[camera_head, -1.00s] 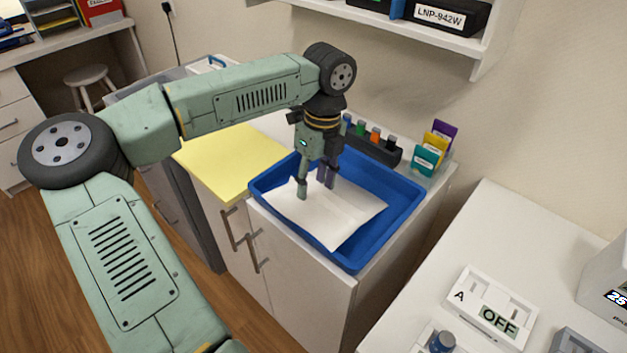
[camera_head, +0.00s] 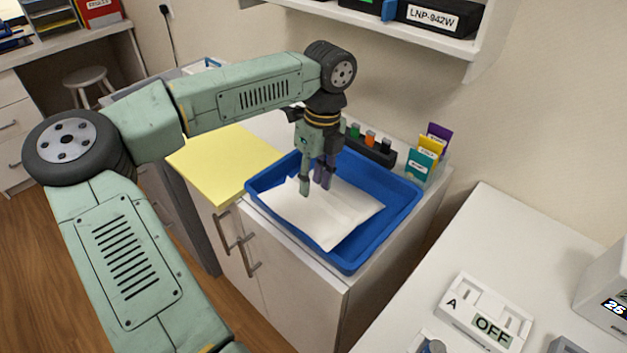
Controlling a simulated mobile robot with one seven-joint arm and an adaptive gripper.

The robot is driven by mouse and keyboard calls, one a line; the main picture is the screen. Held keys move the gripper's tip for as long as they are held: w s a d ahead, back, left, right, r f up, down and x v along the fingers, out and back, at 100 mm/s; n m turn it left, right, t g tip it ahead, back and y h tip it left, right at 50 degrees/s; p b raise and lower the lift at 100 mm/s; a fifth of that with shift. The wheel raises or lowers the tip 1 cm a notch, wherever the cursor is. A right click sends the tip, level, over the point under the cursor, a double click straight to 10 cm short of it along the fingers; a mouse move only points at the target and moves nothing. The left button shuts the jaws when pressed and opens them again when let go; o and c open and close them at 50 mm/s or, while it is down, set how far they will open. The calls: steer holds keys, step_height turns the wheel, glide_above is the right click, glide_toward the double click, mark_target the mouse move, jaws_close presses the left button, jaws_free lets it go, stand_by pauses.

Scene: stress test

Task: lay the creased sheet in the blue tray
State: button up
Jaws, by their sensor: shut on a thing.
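The white creased sheet (camera_head: 335,222) lies at a slant inside the blue tray (camera_head: 398,212). Its left edge reaches the tray's left wall, and a crease runs across it. The tray stands on the white cabinet beside the wall. My gripper (camera_head: 313,188) points down into the tray over the far part of the sheet. Its fingers are close together and shut on the sheet; the pinched part is small and partly hidden by the fingers.
A yellow board (camera_head: 228,165) lies left of the tray. A dark rack (camera_head: 371,148) with small capped items and a holder of coloured cards (camera_head: 428,155) stand behind it. A shelf (camera_head: 395,24) hangs above. A white table (camera_head: 475,240) with an OFF sign is at right.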

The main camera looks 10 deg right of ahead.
steer(key=o, duration=1.2)
steer(key=shift+d+f, duration=0.1)
steer(key=shift+f, duration=0.35)
steer(key=shift+r, duration=0.15)
steer(key=r, duration=0.4)
steer(key=d+r, duration=0.1)
steer(key=r, duration=0.3)
steer(key=w+r, duration=0.1)
steer(key=r, duration=0.2)
steer(key=shift+d+r, duration=0.2)
steer(key=shift+r, duration=0.2)
